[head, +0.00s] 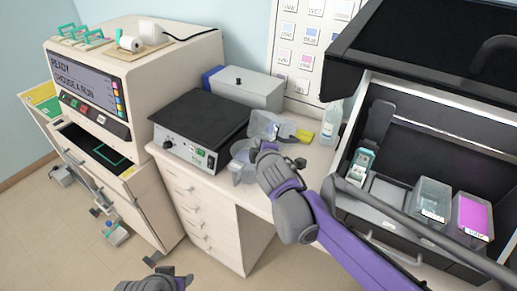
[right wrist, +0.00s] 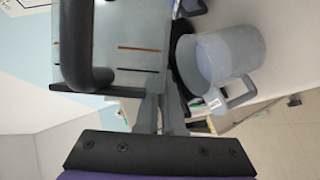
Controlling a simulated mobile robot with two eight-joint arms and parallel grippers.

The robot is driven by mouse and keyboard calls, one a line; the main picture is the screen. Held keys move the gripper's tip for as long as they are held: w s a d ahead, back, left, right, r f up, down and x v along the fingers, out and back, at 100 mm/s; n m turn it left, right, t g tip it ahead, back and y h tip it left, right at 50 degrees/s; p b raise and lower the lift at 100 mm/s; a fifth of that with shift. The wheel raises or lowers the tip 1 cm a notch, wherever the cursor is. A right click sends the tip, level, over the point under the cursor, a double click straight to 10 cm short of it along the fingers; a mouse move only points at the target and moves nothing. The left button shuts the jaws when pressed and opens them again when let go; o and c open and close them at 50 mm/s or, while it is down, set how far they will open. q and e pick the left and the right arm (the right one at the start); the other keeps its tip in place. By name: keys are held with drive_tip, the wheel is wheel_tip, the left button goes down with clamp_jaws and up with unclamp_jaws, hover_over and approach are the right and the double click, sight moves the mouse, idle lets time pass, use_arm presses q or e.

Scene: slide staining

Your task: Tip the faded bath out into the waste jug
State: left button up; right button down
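A clear, box-like bath (head: 264,122) is at the tip of my right gripper (head: 268,148), tilted, above the right end of the bench. The gripper appears shut on it; in the right wrist view the fingers (right wrist: 160,115) run close together up to a grey panel (right wrist: 125,45). The translucent grey waste jug (head: 242,172) stands at the bench edge, just below and left of the bath. Its open mouth and handle show in the right wrist view (right wrist: 225,60). Whether liquid is flowing cannot be seen. My left gripper (head: 172,280) is low at the bottom edge, its fingers unclear.
A black-topped hot plate (head: 200,115) is left of the jug, with a grey box (head: 245,88) behind. A bottle (head: 331,122) and yellow pad (head: 304,135) stand right of the bath. The open stainer (head: 400,190) holds a greyish bath (head: 432,198) and a magenta bath (head: 473,214).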

use_arm(q)
drive_tip(key=shift+f, duration=0.25)
use_arm(e)
drive_tip(key=shift+w+r, duration=0.1)
drive_tip(key=shift+r, duration=0.05)
drive_tip(key=shift+w, duration=0.1)
drive_tip(key=shift+d+r+m+y+b, duration=0.15)
drive_tip(key=shift+m+y+b, duration=0.15)
drive_tip(key=shift+m+b, duration=0.35)
drive_tip(key=shift+s+r+m+g, duration=0.25)
drive_tip(key=shift+r+g, duration=0.15)
drive_tip(key=shift+r, duration=0.1)
drive_tip(key=shift+w+d+r+m+y, duration=0.1)
drive_tip(key=shift+r+m+y, duration=0.2)
drive_tip(key=shift+y, duration=0.1)
use_arm(q)
drive_tip(key=shift+s+f, duration=0.2)
drive_tip(key=shift+f, duration=0.5)
use_arm(e)
drive_tip(key=shift+w, duration=0.1)
use_arm(q)
drive_tip(key=shift+s, duration=0.1)
